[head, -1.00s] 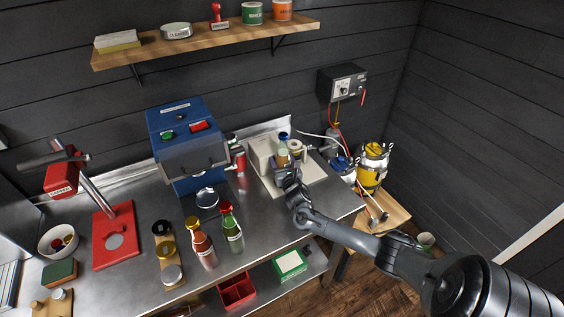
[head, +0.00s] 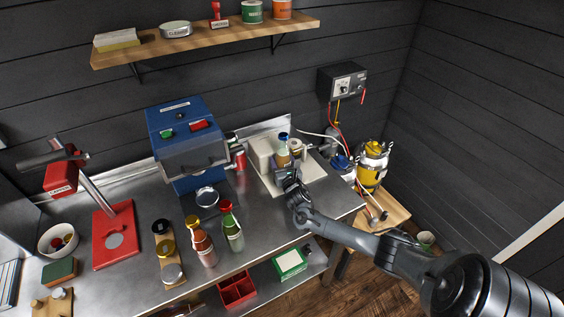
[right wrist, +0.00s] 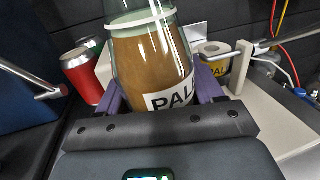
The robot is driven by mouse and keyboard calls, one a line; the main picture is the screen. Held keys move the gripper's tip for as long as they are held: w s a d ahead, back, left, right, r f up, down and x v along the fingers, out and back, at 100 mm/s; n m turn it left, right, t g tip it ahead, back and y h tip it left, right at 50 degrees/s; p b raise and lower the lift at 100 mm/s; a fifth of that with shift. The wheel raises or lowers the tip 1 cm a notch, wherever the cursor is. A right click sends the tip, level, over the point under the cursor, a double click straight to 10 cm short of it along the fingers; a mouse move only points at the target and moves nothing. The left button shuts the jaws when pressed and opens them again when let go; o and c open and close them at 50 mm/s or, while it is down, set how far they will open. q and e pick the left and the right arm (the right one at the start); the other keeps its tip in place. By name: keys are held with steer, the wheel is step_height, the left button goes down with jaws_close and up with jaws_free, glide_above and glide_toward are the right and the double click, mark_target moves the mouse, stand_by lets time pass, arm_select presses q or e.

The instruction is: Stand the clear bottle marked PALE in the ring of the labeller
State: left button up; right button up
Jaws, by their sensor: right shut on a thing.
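The clear bottle marked PALE (right wrist: 150,68) fills the middle of the right wrist view, with amber liquid inside and a white label. In the head view the bottle (head: 283,157) shows a blue cap and stands upright at the labeller. My right gripper (head: 286,172) is shut on the bottle; its fingers (right wrist: 165,100) lie either side of it. The labeller (head: 308,178) is a cream machine with a flat base and a roll. A white ring (right wrist: 141,22) shows around the bottle's upper part. Whether the bottle's bottom touches the base is hidden. My left gripper is not in view.
A red can (head: 239,160) stands left of the labeller, beside the blue machine (head: 186,145). Two capped bottles, one brown (head: 201,245) and one green (head: 232,230), stand at the bench front. Bare steel lies between them and the labeller.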

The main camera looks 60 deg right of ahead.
steer(key=o, duration=1.6)
steer(key=shift+r, duration=0.1)
steer(key=shift+a, duration=0.1)
